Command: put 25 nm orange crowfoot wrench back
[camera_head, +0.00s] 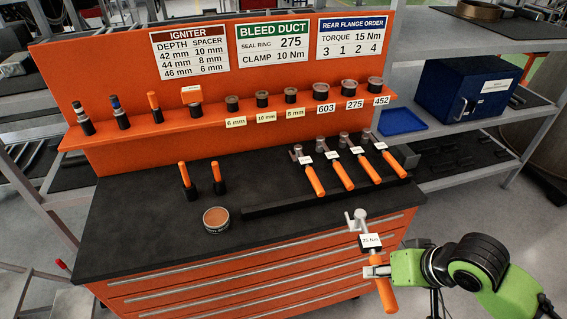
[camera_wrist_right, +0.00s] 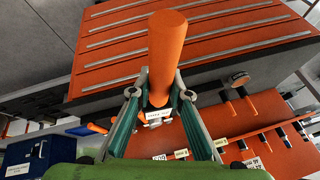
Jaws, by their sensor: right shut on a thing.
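The 25 Nm crowfoot wrench (camera_head: 387,296) has an orange handle, a white "25 Nm" label and a grey head. My right gripper (camera_head: 377,271) is shut on its handle and holds it head up, in front of the cart's front edge. In the right wrist view the orange handle (camera_wrist_right: 167,45) stands between the fingers (camera_wrist_right: 159,92). Several similar orange wrenches (camera_head: 340,172) lie side by side on the black rack (camera_head: 268,207) on the cart top. Their labels are too small to read surely. My left gripper is not in view.
The black cart top (camera_head: 140,215) bears a round tin (camera_head: 216,219) and two upright orange-handled tools (camera_head: 187,180). Behind is an orange shelf (camera_head: 212,118) with sockets and labelled spacers. A blue box (camera_head: 465,90) and blue tray (camera_head: 402,121) stand on the right shelving. The rack's left part is bare.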

